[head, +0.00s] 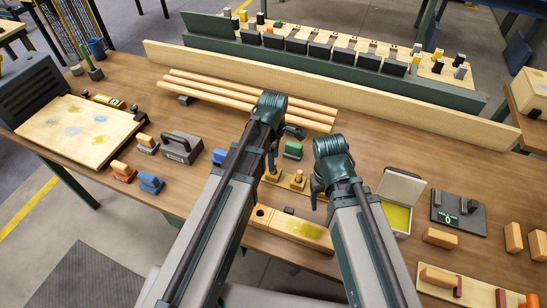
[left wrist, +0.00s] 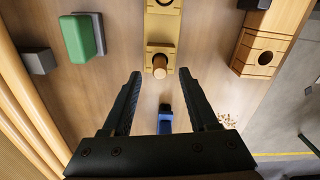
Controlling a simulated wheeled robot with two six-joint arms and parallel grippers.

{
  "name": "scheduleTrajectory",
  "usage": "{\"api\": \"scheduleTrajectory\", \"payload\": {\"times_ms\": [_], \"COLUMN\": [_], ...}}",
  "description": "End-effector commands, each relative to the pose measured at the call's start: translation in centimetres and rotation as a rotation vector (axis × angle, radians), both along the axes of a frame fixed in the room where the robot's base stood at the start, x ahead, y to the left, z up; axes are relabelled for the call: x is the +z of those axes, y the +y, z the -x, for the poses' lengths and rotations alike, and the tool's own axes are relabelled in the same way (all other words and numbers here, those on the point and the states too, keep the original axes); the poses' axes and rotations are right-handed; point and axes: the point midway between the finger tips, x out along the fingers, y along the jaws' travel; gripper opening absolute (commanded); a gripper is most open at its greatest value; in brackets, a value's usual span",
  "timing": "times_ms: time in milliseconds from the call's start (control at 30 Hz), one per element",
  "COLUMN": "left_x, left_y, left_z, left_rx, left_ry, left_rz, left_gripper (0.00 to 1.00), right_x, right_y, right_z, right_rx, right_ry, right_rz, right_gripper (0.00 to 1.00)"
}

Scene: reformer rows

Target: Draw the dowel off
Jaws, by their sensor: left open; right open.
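A short wooden dowel (left wrist: 159,72) stands in a pale wooden strip (left wrist: 160,45) in the left wrist view. In the head view the dowel (head: 272,173) is at the left end of the strip, partly behind my left arm, with a second peg (head: 297,177) to its right. My left gripper (left wrist: 161,76) is open and empty. Its fingertips lie either side of the dowel in the picture; how far above it they are I cannot tell. In the head view my left gripper (head: 271,155) is mostly hidden by its own arm. My right gripper (head: 316,192) is right of the strip, open.
A green block (head: 293,149) and three long rods (head: 240,102) lie behind the strip. A blue block (left wrist: 165,118) shows between the fingers. A wooden block with a hole (head: 285,227) is in front. An open box (head: 400,187) stands to the right.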

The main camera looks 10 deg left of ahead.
Motion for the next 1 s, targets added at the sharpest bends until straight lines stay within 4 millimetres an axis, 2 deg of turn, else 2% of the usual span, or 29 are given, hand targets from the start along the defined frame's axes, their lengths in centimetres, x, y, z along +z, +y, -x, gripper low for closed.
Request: {"api": "scheduleTrajectory", "payload": {"times_ms": [33, 200, 567, 900, 1000], "left_x": [-1.5, -3.0, -3.1, -3.2, -3.2], "left_y": [0.0, 0.0, 0.0, 0.0, 0.0], "left_z": [0.0, 0.0, 0.0, 0.0, 0.0], "left_rx": [0.0, 0.0, 0.0, 0.0, 0.0], "left_ry": [0.0, 0.0, 0.0, 0.0, 0.0], "left_rz": [0.0, 0.0, 0.0, 0.0, 0.0], "left_gripper": [0.6, 0.6, 0.6, 0.0, 0.0], "right_x": [-1.5, -3.0, -3.1, -3.2, -3.2], "right_y": [0.0, 0.0, 0.0, 0.0, 0.0], "right_z": [0.0, 0.0, 0.0, 0.0, 0.0], "right_rx": [0.0, 0.0, 0.0, 0.0, 0.0], "right_ry": [0.0, 0.0, 0.0, 0.0, 0.0], "right_rz": [0.0, 0.0, 0.0, 0.0, 0.0], "right_gripper": [0.67, 0.67, 0.67, 0.67, 0.67]}}
